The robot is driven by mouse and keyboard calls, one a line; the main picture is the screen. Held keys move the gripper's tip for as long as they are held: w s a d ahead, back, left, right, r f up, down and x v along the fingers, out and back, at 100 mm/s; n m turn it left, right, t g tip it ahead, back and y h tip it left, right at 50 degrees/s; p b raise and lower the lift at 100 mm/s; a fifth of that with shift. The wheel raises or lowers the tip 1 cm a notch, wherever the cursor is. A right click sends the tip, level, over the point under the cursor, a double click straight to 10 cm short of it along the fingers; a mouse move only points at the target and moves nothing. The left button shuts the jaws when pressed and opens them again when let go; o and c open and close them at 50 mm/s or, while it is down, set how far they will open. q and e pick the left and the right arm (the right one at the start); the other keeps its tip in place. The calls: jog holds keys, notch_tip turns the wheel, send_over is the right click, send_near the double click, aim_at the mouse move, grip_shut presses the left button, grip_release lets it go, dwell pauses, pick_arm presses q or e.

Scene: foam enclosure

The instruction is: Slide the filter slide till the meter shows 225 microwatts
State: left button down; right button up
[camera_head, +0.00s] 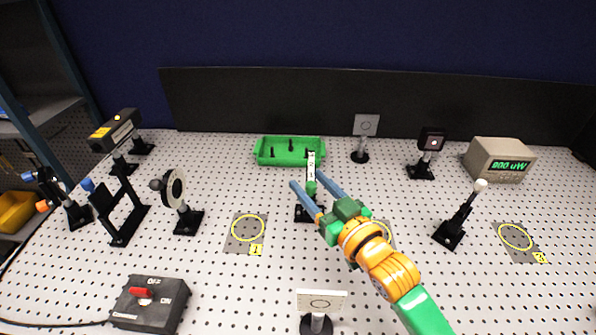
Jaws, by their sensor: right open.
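The filter slide (311,168) is a pale upright strip with dark digits and a green lower part, on a black mount (304,213) at mid-board. The meter (499,160) is a beige box at the back right; its green display appears to read 900 uW. My right gripper (307,180) reaches in from the lower right. Its two blue fingers are open, one on each side of the slide's green part in the picture. I cannot tell whether they touch it. The gripper and arm hide part of the mount. My left gripper is not in view.
A green tray (290,151) sits at the back. A laser-like box (115,131) and mounts stand left; a detector (431,140) and white-tipped post (461,215) stand right. A switch box (150,302) and white plate (321,301) are in front.

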aim_at(311, 175)
jog(key=shift+w+a+r, duration=0.25)
jog(key=shift+w+r, duration=0.05)
jog(key=shift+w, duration=0.05)
jog(key=shift+w+a+f, duration=0.2)
jog(key=shift+w+a, duration=0.2)
jog(key=shift+w, duration=0.25)
jog(key=shift+w+a+f, duration=0.2)
jog(key=shift+w+a, duration=0.2)
jog(key=shift+w, duration=0.25)
jog(key=shift+s+d+r, duration=0.1)
jog(key=shift+s, duration=0.1)
jog(key=shift+c, duration=0.7)
grip_shut()
